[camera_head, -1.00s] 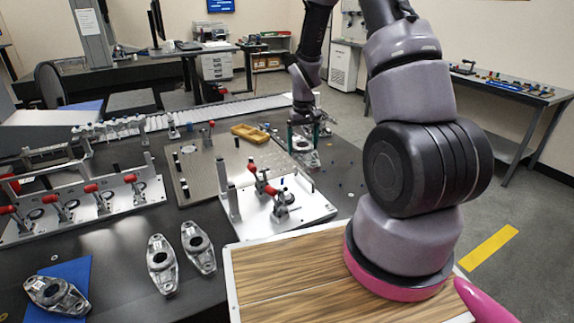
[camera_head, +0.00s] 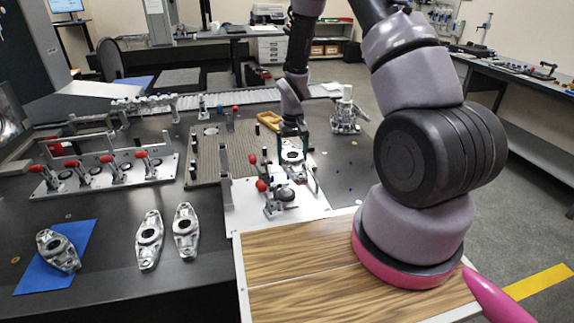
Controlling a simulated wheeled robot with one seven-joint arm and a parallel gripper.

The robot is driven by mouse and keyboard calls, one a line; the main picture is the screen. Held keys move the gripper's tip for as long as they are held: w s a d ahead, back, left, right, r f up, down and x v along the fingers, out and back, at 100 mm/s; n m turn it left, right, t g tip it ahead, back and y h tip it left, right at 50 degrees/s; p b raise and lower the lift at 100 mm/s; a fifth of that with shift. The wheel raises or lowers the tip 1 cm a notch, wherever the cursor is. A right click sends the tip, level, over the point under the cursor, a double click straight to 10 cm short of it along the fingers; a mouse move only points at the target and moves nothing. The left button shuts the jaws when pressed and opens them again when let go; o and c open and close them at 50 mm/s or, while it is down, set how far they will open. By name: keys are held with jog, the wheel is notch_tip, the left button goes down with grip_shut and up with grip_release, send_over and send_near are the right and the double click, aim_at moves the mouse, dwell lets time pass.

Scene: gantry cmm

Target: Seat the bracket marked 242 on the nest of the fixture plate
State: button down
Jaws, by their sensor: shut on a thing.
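My gripper (camera_head: 293,132) is shut on a grey metal bracket (camera_head: 293,158) with a round bore and holds it at the back edge of the white fixture plate (camera_head: 245,218). The height of the bracket above the plate is hard to tell. The fixture plate carries two red-tipped toggle clamps (camera_head: 263,184), upright posts and a round, dark-topped nest (camera_head: 285,194). The nest is in front of the held bracket, toward me, and looks empty. The number on the bracket is too small to read.
Two loose brackets (camera_head: 149,240) (camera_head: 186,231) lie on the dark table, and another (camera_head: 58,250) lies on a blue mat (camera_head: 28,277). A plate with several red clamps (camera_head: 118,180) is at left. A metal assembly (camera_head: 346,115) stands behind right. A wooden board (camera_head: 330,285) is in front.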

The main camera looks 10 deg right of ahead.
aim_at(286, 190)
jog(key=a+f, duration=0.2)
jog(key=f, duration=0.1)
jog(key=shift+s+a, duration=0.15)
jog(key=shift+s, duration=0.25)
jog(key=shift+f, duration=3.2)
jog(key=shift+f, duration=1.3)
grip_release()
notch_tip(286, 190, up, 11)
jog(key=shift+f, duration=0.1)
